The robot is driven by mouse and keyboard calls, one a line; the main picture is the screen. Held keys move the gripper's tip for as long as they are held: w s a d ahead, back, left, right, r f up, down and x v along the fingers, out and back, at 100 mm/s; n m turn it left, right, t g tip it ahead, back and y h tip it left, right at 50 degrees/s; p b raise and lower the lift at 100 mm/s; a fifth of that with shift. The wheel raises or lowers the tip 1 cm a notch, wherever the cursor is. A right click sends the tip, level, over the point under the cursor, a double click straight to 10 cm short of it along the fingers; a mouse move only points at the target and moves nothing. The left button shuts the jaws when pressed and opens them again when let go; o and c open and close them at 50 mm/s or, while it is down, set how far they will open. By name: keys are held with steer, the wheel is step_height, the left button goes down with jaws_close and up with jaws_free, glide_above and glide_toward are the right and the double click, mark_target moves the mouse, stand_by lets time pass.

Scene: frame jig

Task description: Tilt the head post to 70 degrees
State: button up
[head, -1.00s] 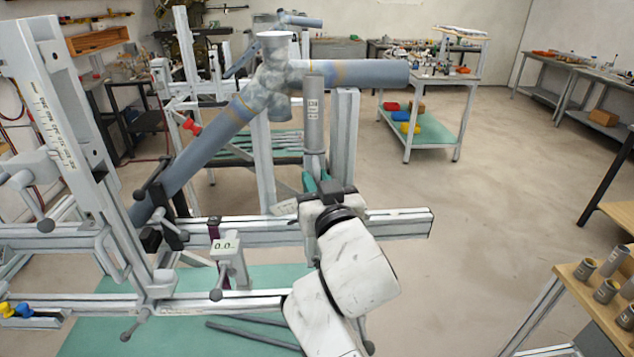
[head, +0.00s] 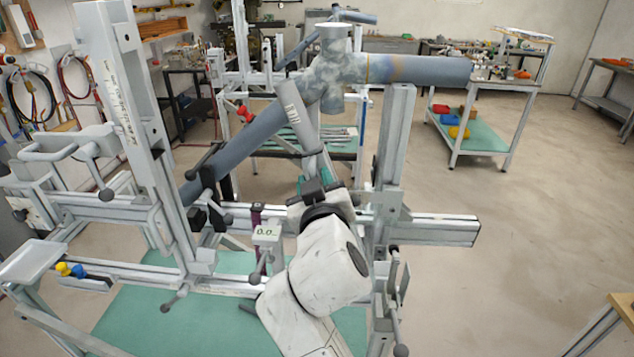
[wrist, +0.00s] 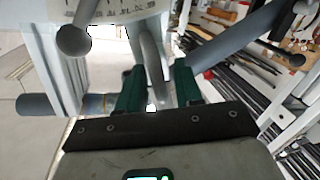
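My gripper (head: 313,178) is shut on a grey labelled tube (head: 292,108), which points up and leans left in line with the fingers. In the wrist view a grey piece (wrist: 152,65) shows between my green fingers (wrist: 157,88). In the head view the tube overlaps the frame's diagonal tube (head: 245,140); I cannot tell whether they touch. A tall leaning upright (head: 128,95) with a scale stands at the left; it may be the head post, but its angle is unreadable.
A mottled joint (head: 335,75) and horizontal tube (head: 430,69) lie beyond my gripper. A grey column (head: 395,140) and rail (head: 440,229) stand close on the right. Ball-ended levers (head: 107,194) stick out of the jig.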

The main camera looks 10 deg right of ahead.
steer(key=s+a+b, duration=0.1)
steer(key=s+b, duration=0.1)
steer(key=s, duration=0.8)
steer(key=shift+s+a+r, duration=0.15)
steer(key=shift+s+r, duration=0.2)
